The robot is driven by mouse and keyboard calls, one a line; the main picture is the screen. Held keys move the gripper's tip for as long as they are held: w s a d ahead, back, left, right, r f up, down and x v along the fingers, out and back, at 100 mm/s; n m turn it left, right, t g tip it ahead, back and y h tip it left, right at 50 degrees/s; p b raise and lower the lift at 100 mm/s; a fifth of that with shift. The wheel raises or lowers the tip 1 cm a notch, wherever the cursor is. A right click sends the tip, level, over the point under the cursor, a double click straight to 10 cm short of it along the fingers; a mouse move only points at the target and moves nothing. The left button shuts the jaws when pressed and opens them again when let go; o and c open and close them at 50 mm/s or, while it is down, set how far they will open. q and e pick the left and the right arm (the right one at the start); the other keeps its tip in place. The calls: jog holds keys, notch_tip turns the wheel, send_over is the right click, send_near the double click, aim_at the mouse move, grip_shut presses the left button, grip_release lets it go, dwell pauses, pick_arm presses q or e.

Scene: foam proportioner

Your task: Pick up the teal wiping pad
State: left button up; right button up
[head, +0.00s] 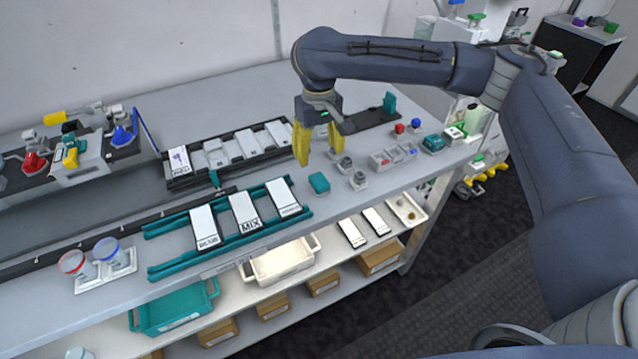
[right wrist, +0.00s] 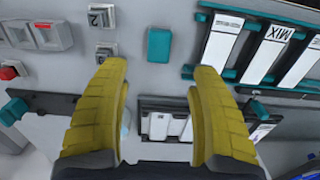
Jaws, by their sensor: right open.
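The teal wiping pad (head: 319,183) is a small block lying on the bench top, just right of the teal rack. It also shows in the right wrist view (right wrist: 159,45), centred between and beyond the fingertips. My right gripper (head: 319,152) has yellow fingers spread apart and empty. It hangs above the bench, fingers pointing down, a little behind the pad in the head view and apart from it. In the right wrist view the open fingers (right wrist: 160,75) frame the bench surface. My left gripper is not in view.
The teal rack (head: 160,271) with labelled white cards, one reading MIX, stands left of the pad. Small grey blocks (head: 358,181) sit close to its right. A black tray (head: 178,184) lies behind the rack. The bench's front edge is near the pad.

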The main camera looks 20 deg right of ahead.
aim_at(319, 179)
jog(key=shift+f, duration=5.7)
jog(key=c, duration=1.2)
